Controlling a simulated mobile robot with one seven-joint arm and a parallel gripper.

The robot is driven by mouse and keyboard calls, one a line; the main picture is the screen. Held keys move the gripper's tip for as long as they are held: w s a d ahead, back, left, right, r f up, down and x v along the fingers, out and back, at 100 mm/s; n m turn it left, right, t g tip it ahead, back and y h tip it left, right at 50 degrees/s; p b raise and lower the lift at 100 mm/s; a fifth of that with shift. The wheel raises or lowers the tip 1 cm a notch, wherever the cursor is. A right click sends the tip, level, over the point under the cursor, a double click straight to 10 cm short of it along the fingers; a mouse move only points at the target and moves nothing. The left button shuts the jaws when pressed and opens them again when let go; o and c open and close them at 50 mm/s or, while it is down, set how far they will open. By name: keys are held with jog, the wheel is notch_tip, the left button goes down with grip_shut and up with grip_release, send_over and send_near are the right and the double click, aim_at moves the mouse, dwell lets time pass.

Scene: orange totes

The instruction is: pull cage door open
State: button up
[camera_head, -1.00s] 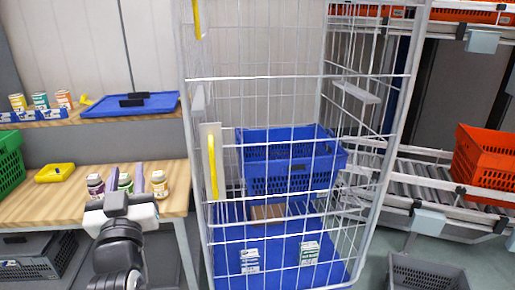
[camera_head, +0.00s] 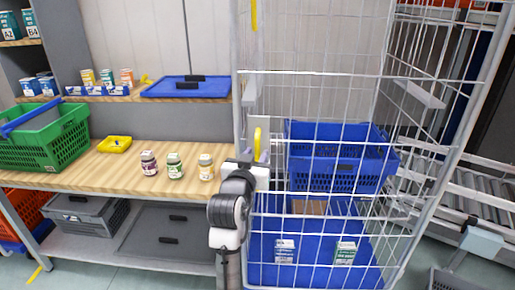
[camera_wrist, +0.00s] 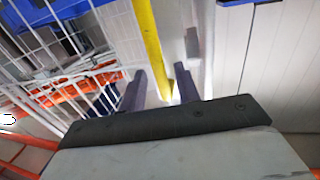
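The cage (camera_head: 241,110) is a tall white wire-mesh roll cage with its mesh door facing me, which looks closed. A yellow vertical handle (camera_head: 257,146) sits at the door's left edge. My gripper (camera_head: 258,168) is at the lower part of this handle and hides it there. In the wrist view the yellow handle (camera_wrist: 148,40) runs down between the two dark fingers of my gripper (camera_wrist: 161,80). The fingers stand apart with visible gaps on both sides of the handle.
Inside the cage are a blue crate (camera_head: 335,180) and, below it, small labelled boxes (camera_head: 345,254). A wooden bench (camera_head: 110,175) with several jars and a green crate (camera_head: 50,145) stands left. A roller conveyor (camera_head: 480,195) is on the right. The bench top is partly clear.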

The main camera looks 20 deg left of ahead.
jog(key=shift+w+a, duration=0.1)
jog(key=shift+w, duration=1.05)
grip_shut()
